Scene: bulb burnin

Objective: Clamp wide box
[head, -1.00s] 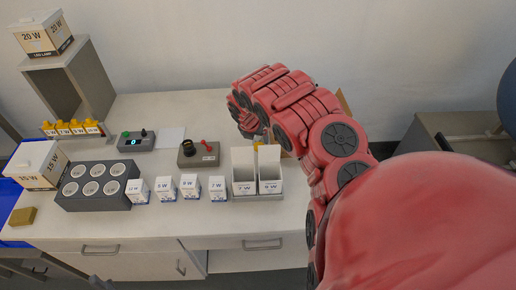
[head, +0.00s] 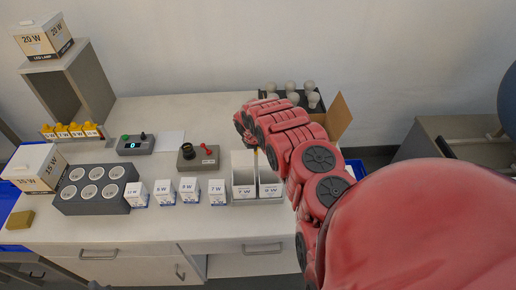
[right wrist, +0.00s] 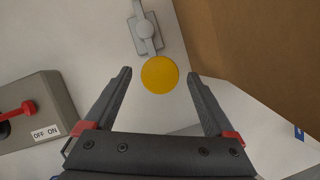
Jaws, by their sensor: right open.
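In the right wrist view a yellow round pad (right wrist: 160,74) sits at the end of a grey lever part (right wrist: 146,30) on a light grey plate, which looks like a clamp. My right gripper (right wrist: 161,73) is open, with its fingers on either side of the pad and apart from it. Brown cardboard (right wrist: 255,60) fills the upper right. In the head view a brown cardboard panel (head: 340,117) stands behind my right arm, whose gripper is hidden there. I cannot tell which box is the wide one. My left gripper is not in view.
A switch box with a red lever (right wrist: 30,110) lies left of my right gripper. A dark tray of bulbs (head: 270,94) stands at the back. Small cartons (head: 163,194) and a socket block (head: 68,203) are further left.

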